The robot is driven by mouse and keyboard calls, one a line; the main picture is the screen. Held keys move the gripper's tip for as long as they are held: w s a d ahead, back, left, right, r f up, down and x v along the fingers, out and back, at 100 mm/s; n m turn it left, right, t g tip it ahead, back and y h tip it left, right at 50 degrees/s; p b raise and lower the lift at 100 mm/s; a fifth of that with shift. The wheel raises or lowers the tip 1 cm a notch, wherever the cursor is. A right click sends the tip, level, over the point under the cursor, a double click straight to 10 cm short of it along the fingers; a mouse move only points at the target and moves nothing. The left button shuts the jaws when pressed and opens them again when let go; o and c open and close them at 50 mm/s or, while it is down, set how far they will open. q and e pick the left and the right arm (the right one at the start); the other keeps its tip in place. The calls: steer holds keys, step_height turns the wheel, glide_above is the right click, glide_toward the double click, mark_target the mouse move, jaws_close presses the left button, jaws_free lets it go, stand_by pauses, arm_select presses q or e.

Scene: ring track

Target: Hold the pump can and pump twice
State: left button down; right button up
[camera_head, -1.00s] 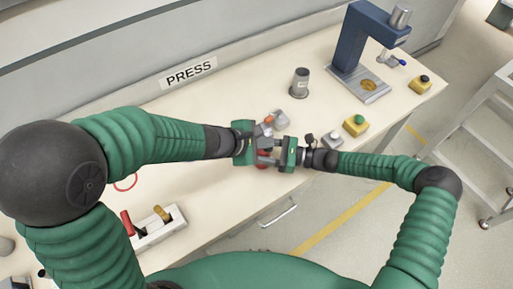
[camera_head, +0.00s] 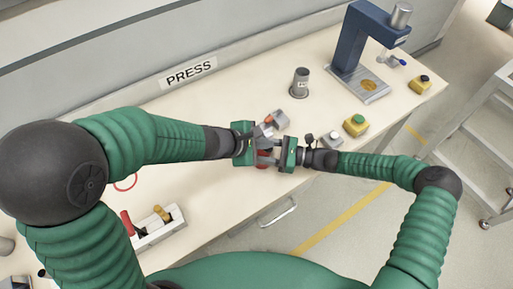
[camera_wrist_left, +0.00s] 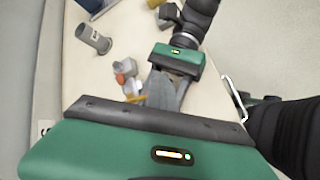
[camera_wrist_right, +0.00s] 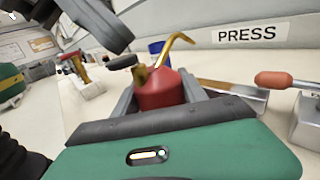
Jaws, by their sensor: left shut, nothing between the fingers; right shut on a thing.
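The red pump can (camera_wrist_right: 160,92) has a bent brass spout and a dark plunger knob (camera_wrist_right: 122,62). It is between the fingers of my right gripper (camera_head: 270,159), which is shut on it. In the head view only a bit of red (camera_head: 262,153) shows, as the grippers cover it. My left gripper (camera_head: 264,143) is shut and empty, close to the can's top. Its dark finger (camera_wrist_right: 95,22) appears above and beside the knob in the right wrist view; I cannot tell whether they touch. In the left wrist view my right gripper (camera_wrist_left: 165,82) lies just beyond, with the yellowish spout (camera_wrist_left: 133,98) beside its fingers.
A grey block with an orange handle (camera_head: 278,119) lies just behind the grippers. A grey cylinder (camera_head: 300,82), a blue press (camera_head: 357,50) and yellow button boxes (camera_head: 355,125) stand to the right. A white lever box (camera_head: 158,230) is at front left. The table's front edge is near.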

arm_select(q)
steer(key=shift+r, duration=3.15)
arm_select(e)
steer(key=o, duration=1.6)
